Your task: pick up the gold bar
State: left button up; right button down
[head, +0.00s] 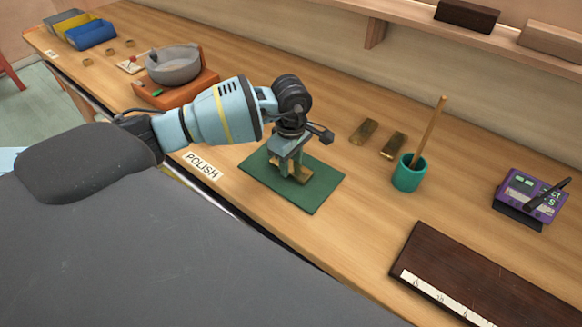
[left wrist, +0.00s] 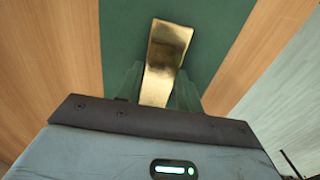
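The gold bar (head: 290,172) lies on a green mat (head: 318,186) in the head view, partly hidden by my left gripper (head: 292,168) above it. In the left wrist view the shiny gold bar (left wrist: 166,50) reaches between the two fingers of my left gripper (left wrist: 159,88). One finger is close on each side of it. I cannot tell whether they press on it. Two duller, brownish bars (head: 364,131) (head: 393,145) lie on the bench behind the mat. My right gripper is not in view.
A teal cup (head: 409,173) with a wooden stick stands right of the mat. Farther right are a purple device (head: 530,198) and a dark board (head: 480,275). A grey bowl (head: 173,65) on an orange base is at the back left. A "POLISH" label (head: 202,165) lies left of the mat.

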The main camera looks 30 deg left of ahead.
aim_at(291, 165)
pick_arm(q)
jog(key=c, duration=0.5)
jog(key=shift+r, duration=0.1)
